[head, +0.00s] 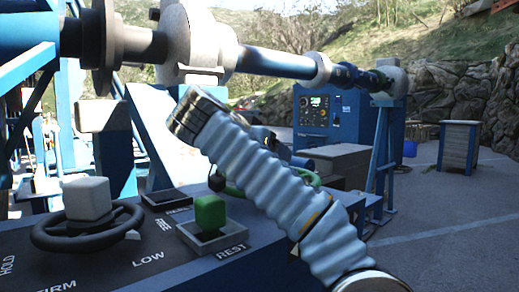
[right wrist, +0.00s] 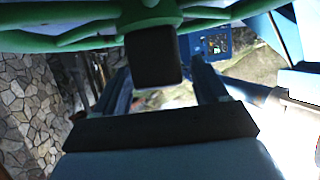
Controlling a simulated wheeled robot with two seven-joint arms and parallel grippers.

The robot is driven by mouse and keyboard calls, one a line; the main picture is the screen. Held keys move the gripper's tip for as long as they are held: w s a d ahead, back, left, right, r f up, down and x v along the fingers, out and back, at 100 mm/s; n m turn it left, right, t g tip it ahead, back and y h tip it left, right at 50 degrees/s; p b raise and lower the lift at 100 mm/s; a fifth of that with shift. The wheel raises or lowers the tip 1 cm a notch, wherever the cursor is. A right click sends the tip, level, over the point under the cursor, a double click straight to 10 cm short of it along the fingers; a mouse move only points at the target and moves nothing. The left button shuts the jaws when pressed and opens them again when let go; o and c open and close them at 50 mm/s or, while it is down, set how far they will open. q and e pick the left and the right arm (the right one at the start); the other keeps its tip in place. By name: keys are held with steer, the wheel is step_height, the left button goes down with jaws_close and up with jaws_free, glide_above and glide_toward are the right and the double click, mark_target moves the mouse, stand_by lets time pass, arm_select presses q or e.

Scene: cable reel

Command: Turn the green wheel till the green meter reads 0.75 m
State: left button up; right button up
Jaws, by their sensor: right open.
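The green wheel (head: 234,190) is mostly hidden behind my right arm in the head view; only parts of its green rim show on either side. In the right wrist view, the green wheel (right wrist: 80,38) spans the top, with green spokes and a dark block at its middle (right wrist: 153,58). My right gripper (right wrist: 163,88) is open, its two fingers on either side of the dark block in the picture; I cannot tell whether they touch it. In the head view my right gripper is hidden by the arm. My left gripper is not in view. I cannot make out a green meter reading.
A black wheel (head: 88,228) with a pale block stands on the console (head: 150,265), left of a green block (head: 210,212) in a grey tray marked REST. A blue cabinet (head: 345,115) and large reel machinery (head: 200,45) stand behind.

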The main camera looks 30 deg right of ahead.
steer(key=v, duration=1.3)
steer(key=shift+s+a, duration=0.15)
steer(key=shift+a, duration=0.15)
